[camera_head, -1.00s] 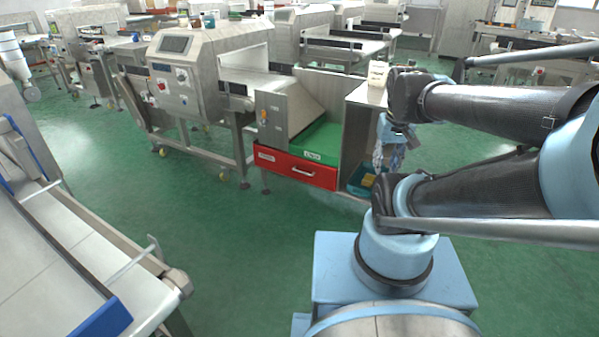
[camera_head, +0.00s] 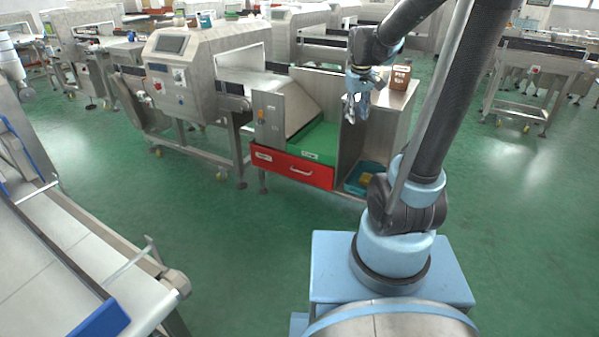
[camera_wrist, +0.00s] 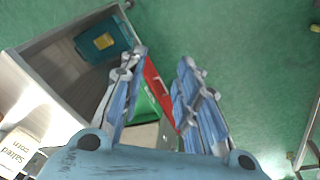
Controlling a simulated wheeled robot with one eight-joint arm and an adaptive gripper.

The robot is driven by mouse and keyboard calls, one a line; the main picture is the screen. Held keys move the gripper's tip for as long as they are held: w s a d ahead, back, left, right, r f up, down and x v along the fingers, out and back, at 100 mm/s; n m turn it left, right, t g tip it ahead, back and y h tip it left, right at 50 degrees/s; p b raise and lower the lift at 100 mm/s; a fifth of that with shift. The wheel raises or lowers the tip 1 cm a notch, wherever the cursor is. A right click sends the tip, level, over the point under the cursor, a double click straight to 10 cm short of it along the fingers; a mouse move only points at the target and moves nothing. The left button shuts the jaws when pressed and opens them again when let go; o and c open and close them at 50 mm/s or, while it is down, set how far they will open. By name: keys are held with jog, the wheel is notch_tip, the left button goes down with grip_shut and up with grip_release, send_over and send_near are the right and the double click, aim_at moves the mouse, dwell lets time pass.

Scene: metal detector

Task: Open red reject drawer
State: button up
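The red reject drawer (camera_head: 292,167) is at the lower front of the metal detector's reject station, with a pale handle (camera_head: 301,170) on its face. It looks shut, under a green surface (camera_head: 312,143). My gripper (camera_head: 354,108) hangs above and to the right of the drawer, in front of the steel cabinet, and touches nothing I can see. In the wrist view my gripper (camera_wrist: 157,68) shows its two blue-grey fingers spread apart and empty. Part of the red drawer (camera_wrist: 158,92) shows between and beyond the fingers there.
The steel cabinet (camera_head: 393,115) stands right of the drawer, with a brown container (camera_head: 400,77) on top and a teal bin (camera_head: 362,178) inside low down. The metal detector (camera_head: 205,75) is to the left. Green floor (camera_head: 240,240) in front of the drawer is clear.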

jog(key=w+a+f+n, duration=0.25)
jog(key=w+a, duration=0.25)
jog(key=w, duration=0.5)
jog(key=n, duration=0.5)
send_over(299, 169)
jog(key=s, duration=0.8)
notch_tip(299, 169, down, 29)
jog(key=shift+h, duration=0.3)
jog(key=w+f, duration=0.1)
jog(key=f, duration=0.4)
jog(key=w+f, duration=0.1)
jog(key=f, duration=0.5)
jog(key=w+f, duration=0.1)
jog(key=f, duration=0.4)
jog(key=shift+w+d+f, duration=0.15)
jog(key=shift+d+f, duration=0.1)
jog(key=shift+f, duration=0.05)
jog(key=shift+c, duration=0.4)
grip_shut()
